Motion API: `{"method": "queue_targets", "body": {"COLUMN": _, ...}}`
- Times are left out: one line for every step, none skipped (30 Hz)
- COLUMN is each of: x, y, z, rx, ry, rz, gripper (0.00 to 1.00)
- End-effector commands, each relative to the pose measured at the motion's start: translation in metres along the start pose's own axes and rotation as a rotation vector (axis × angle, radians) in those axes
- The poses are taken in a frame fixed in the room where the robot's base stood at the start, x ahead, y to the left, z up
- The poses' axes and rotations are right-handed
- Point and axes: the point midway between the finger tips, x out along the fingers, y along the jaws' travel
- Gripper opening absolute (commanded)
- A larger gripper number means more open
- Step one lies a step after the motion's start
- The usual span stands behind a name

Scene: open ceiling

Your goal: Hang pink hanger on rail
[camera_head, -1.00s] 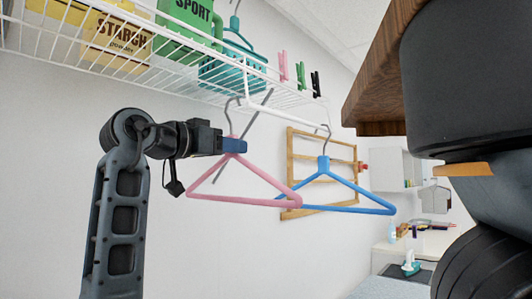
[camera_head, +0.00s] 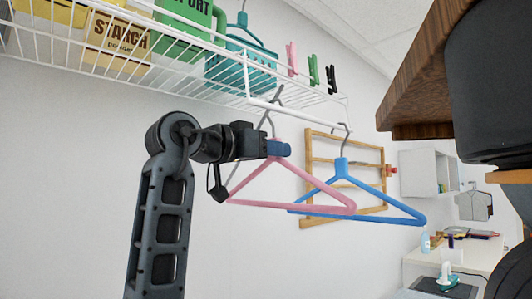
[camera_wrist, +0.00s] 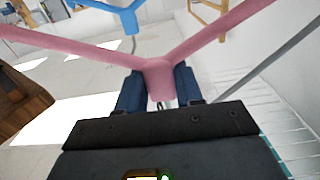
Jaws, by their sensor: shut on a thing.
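The pink hanger (camera_head: 290,206) hangs upright from my gripper (camera_head: 280,149). The gripper's blue fingers are shut on its neck, just below the hook. In the wrist view the pink hanger (camera_wrist: 160,72) sits between the two fingertips of my gripper (camera_wrist: 160,90). The white rail (camera_head: 308,116) runs under the front of the wire shelf. The pink hanger's grey hook overlaps the near part of the rail in the head view; I cannot tell whether it touches or is over it. The blue hanger (camera_head: 342,168) hangs farther along the rail by its hook.
The wire shelf (camera_head: 185,90) carries a starch box (camera_head: 120,40), a green container (camera_head: 188,22), a teal basket (camera_head: 228,66) and several clothespins. A wooden rack (camera_head: 318,150) is on the wall behind the hangers. A brown wooden edge (camera_head: 425,80) is at right.

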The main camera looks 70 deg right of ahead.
Motion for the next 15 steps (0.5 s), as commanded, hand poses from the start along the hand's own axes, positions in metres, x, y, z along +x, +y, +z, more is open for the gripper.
{"method": "queue_targets", "body": {"x": 0.000, "y": 0.004, "z": 0.000, "rx": 0.002, "ry": 0.000, "rz": 0.000, "gripper": 0.00}}
{"method": "queue_targets", "body": {"x": 0.000, "y": 0.006, "z": 0.000, "rx": 0.002, "ry": 0.000, "rz": 0.000, "gripper": 0.00}}
{"method": "queue_targets", "body": {"x": 0.000, "y": 0.009, "z": 0.000, "rx": 0.002, "ry": 0.000, "rz": 0.000, "gripper": 0.00}}
{"method": "queue_targets", "body": {"x": 0.000, "y": 0.011, "z": 0.000, "rx": 0.001, "ry": 0.000, "rz": 0.000, "gripper": 0.00}}
{"method": "queue_targets", "body": {"x": 0.000, "y": 0.013, "z": 0.000, "rx": 0.002, "ry": 0.000, "rz": 0.000, "gripper": 0.00}}
{"method": "queue_targets", "body": {"x": 0.000, "y": 0.016, "z": 0.000, "rx": 0.002, "ry": 0.000, "rz": -0.001, "gripper": 0.00}}
{"method": "queue_targets", "body": {"x": 0.000, "y": 0.018, "z": 0.000, "rx": 0.002, "ry": 0.000, "rz": -0.001, "gripper": 0.00}}
{"method": "queue_targets", "body": {"x": 0.000, "y": 0.021, "z": 0.000, "rx": 0.002, "ry": 0.000, "rz": 0.000, "gripper": 0.00}}
{"method": "queue_targets", "body": {"x": 0.000, "y": 0.024, "z": 0.000, "rx": 0.001, "ry": 0.000, "rz": 0.000, "gripper": 0.00}}
{"method": "queue_targets", "body": {"x": 0.000, "y": 0.026, "z": 0.000, "rx": 0.001, "ry": 0.000, "rz": 0.000, "gripper": 0.00}}
{"method": "queue_targets", "body": {"x": 0.000, "y": 0.028, "z": 0.000, "rx": 0.001, "ry": 0.000, "rz": 0.000, "gripper": 0.00}}
{"method": "queue_targets", "body": {"x": 0.000, "y": 0.031, "z": 0.000, "rx": 0.002, "ry": 0.000, "rz": 0.000, "gripper": 0.00}}
{"method": "queue_targets", "body": {"x": 0.000, "y": 0.033, "z": 0.000, "rx": 0.002, "ry": 0.000, "rz": 0.000, "gripper": 0.00}}
{"method": "queue_targets", "body": {"x": 0.000, "y": 0.035, "z": 0.000, "rx": 0.002, "ry": 0.000, "rz": 0.000, "gripper": 0.00}}
{"method": "queue_targets", "body": {"x": 0.000, "y": 0.038, "z": 0.000, "rx": 0.001, "ry": 0.000, "rz": 0.000, "gripper": 0.00}}
